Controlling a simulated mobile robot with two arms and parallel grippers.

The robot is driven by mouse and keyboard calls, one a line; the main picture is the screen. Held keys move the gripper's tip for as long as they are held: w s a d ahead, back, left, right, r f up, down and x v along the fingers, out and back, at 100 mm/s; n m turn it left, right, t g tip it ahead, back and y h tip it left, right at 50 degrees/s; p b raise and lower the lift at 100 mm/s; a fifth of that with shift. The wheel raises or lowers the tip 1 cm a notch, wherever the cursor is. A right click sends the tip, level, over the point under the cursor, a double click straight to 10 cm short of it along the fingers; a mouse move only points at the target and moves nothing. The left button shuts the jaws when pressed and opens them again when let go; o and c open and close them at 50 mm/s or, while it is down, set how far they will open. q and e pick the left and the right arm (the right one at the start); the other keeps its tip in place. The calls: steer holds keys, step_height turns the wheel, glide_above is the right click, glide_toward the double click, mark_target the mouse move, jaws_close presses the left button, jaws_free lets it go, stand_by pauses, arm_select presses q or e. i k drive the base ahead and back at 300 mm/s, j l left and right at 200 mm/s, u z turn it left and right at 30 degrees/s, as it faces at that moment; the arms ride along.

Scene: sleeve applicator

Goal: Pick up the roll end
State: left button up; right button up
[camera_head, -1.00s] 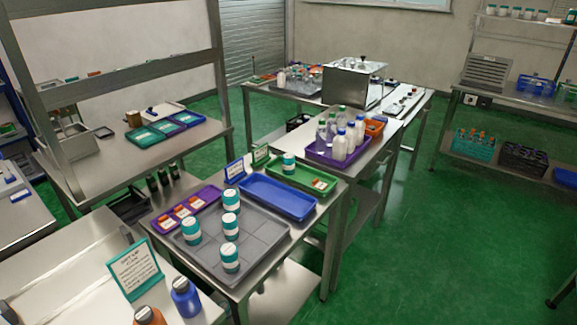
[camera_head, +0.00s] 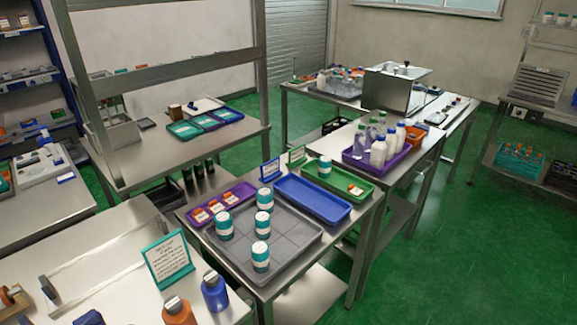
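Neither of my grippers is in view. I cannot pick out a roll end for certain. A brown-orange round thing with a pale part (camera_head: 14,300) is cut off at the bottom left edge, on the near steel bench (camera_head: 105,235). It may be a roll, but too little shows to tell. Several small orange-and-white items lie in a purple tray (camera_head: 238,190) on the middle table; I cannot tell if they are rolls.
A teal-framed sign (camera_head: 168,259), an orange bottle (camera_head: 179,313) and a blue bottle (camera_head: 215,294) stand on the near bench. Beyond, a grey tray (camera_head: 285,242) holds teal-and-white jars beside an empty blue tray (camera_head: 312,198). Green floor (camera_head: 450,250) is open at right.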

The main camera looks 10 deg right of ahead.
mark_target(325, 161)
steer(key=i+l+u, duration=0.15)
steer(key=l+u, duration=0.15)
steer(key=i+l+u, duration=0.25)
steer(key=l+u, duration=0.3)
steer(key=l, duration=0.2)
